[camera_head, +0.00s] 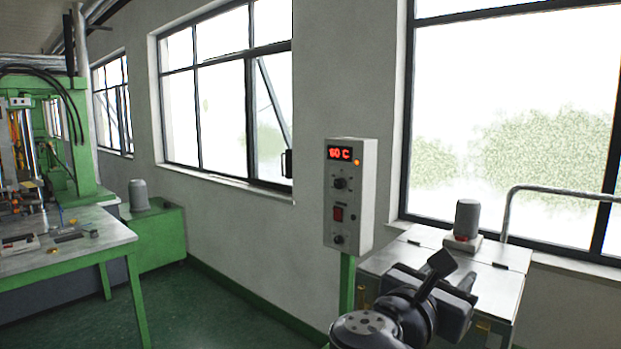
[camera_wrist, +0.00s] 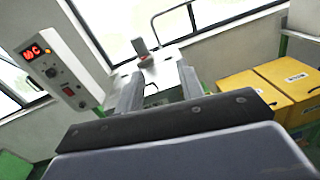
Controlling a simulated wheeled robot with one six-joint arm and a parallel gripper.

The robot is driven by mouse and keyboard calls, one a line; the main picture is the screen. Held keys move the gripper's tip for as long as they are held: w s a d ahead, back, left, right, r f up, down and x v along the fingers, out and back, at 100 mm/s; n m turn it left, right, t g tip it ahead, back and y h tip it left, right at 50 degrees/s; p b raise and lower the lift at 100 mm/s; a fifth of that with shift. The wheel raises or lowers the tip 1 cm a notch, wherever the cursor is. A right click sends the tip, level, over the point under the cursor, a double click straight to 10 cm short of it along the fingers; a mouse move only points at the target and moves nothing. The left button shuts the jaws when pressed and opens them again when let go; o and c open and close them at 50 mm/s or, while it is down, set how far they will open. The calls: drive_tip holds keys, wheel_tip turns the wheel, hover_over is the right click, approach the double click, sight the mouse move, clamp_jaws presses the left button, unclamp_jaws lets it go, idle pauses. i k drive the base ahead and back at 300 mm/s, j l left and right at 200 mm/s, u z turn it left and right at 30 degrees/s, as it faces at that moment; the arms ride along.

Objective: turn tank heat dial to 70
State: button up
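A white control box (camera_head: 352,195) stands on a green post. Its red display (camera_head: 340,153) appears to read 60 C. A black dial (camera_head: 340,183) with marks around it sits under the display, and it also shows in the wrist view (camera_wrist: 51,72). A second black knob (camera_head: 338,239) is near the bottom. The labels are too small to read. A pale metal tank (camera_head: 415,255) stands right of the box. My gripper (camera_wrist: 162,88) is open and empty, its fingers apart. It is in front of the tank, right of and below the box, touching neither dial.
A red switch (camera_head: 338,213) sits between the two knobs. A grey cylinder (camera_head: 467,218) stands on the tank top, with a metal rail (camera_head: 560,192) behind. Yellow boxes (camera_wrist: 255,92) stand at the right. A green-legged workbench (camera_head: 75,245) is at the left; open floor lies between.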

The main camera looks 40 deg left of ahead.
sight(339, 184)
drive_tip(key=i+j, duration=0.2)
drive_tip(key=j, duration=0.2)
drive_tip(key=i+j, duration=0.2)
drive_tip(key=j, duration=0.2)
drive_tip(key=i+j+u, duration=0.1)
drive_tip(key=j, duration=0.3)
drive_tip(key=i+j, duration=0.5)
drive_tip(key=j, duration=0.3)
